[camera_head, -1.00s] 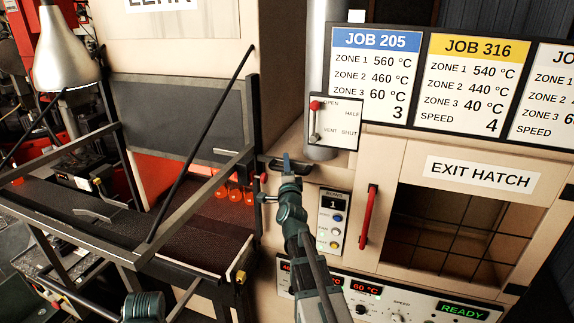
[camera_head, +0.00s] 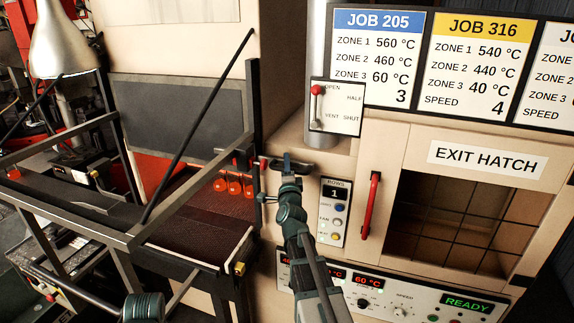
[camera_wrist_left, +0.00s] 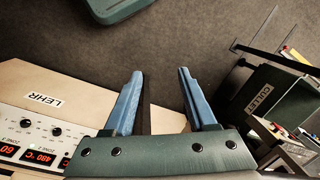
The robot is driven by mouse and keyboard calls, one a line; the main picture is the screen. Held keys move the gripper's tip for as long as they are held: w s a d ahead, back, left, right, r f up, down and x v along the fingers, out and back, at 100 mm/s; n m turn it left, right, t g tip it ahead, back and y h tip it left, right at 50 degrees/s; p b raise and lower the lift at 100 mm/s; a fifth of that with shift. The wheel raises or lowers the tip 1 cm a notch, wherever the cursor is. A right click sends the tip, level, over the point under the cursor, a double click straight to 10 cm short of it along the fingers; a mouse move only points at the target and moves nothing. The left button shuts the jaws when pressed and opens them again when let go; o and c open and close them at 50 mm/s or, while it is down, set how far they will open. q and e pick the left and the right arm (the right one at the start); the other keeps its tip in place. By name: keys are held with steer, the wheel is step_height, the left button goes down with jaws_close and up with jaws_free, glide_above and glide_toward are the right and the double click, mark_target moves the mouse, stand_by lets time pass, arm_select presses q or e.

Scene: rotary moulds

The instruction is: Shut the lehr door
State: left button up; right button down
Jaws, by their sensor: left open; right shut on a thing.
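The lehr door appears to be the dark grey panel (camera_head: 178,118) on the lehr's cream front in the head view. An opening shows below it, with red glass pieces (camera_head: 234,186) on the brown mesh belt (camera_head: 190,225). My right gripper (camera_head: 289,168) is at a short dark handle (camera_head: 298,166) to the right of the panel and is shut on it; its fingers partly hide the handle. Whether the handle joins the panel is unclear. My left gripper (camera_wrist_left: 160,73) is open and empty in the left wrist view, above the floor.
A dark metal frame (camera_head: 95,225) with a diagonal bar crosses in front of the belt and panel. A red-handled exit hatch (camera_head: 370,205), a lever plate (camera_head: 336,106) and a control panel (camera_head: 400,300) lie to the right. A cullet bin (camera_wrist_left: 262,95) stands at right in the left wrist view.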

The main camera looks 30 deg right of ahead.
step_height(320, 180, down, 29)
steer(key=b, duration=2.7)
steer(key=shift+s, duration=0.15)
steer(key=shift+a, duration=0.15)
steer(key=c, duration=0.7)
jaws_free()
steer(key=shift+s, duration=0.1)
